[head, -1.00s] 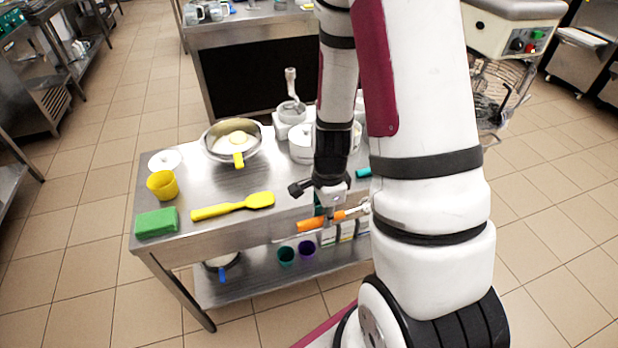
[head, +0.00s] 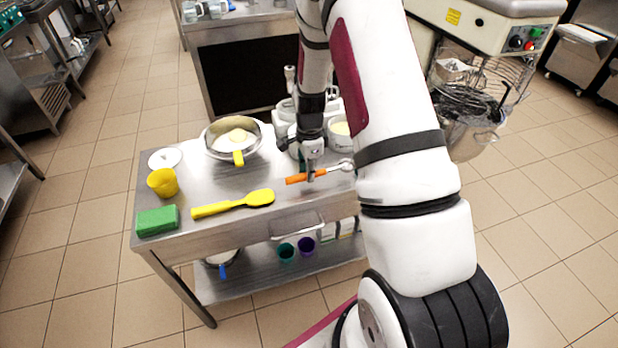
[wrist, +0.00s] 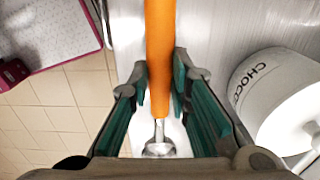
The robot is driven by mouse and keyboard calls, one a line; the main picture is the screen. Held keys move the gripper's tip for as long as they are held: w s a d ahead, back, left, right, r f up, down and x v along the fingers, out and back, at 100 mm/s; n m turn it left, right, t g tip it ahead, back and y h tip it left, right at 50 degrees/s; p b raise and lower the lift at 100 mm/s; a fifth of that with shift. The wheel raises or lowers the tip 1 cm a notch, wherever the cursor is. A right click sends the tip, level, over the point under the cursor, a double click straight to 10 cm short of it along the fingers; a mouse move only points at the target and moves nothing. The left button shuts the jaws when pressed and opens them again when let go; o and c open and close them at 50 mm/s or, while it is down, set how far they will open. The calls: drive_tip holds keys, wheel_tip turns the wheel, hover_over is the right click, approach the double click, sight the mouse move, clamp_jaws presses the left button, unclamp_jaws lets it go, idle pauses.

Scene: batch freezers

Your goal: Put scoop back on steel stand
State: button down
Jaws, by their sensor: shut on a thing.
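The scoop (head: 294,179) has an orange handle and a shiny metal head pointing right in the head view. My gripper (head: 311,174) is shut on the handle and holds the scoop roughly level over the front right part of the steel table (head: 222,227). In the wrist view the green-padded fingers (wrist: 161,88) close on both sides of the orange handle (wrist: 160,35), with the metal head (wrist: 160,146) near the bottom. Whether the scoop touches anything below is unclear. I cannot single out a separate steel stand; my arm hides part of the table's right side.
A yellow spatula (head: 233,204), green sponge (head: 157,221), yellow cup (head: 162,182) and steel bowl (head: 216,136) are on the table's left. A white tub lettered "CHOCO" (wrist: 262,80) is close beside the gripper.

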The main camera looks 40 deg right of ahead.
drive_tip(key=shift+f, duration=1.45)
drive_tip(key=shift+f, duration=0.15)
drive_tip(key=c, duration=1.5)
unclamp_jaws()
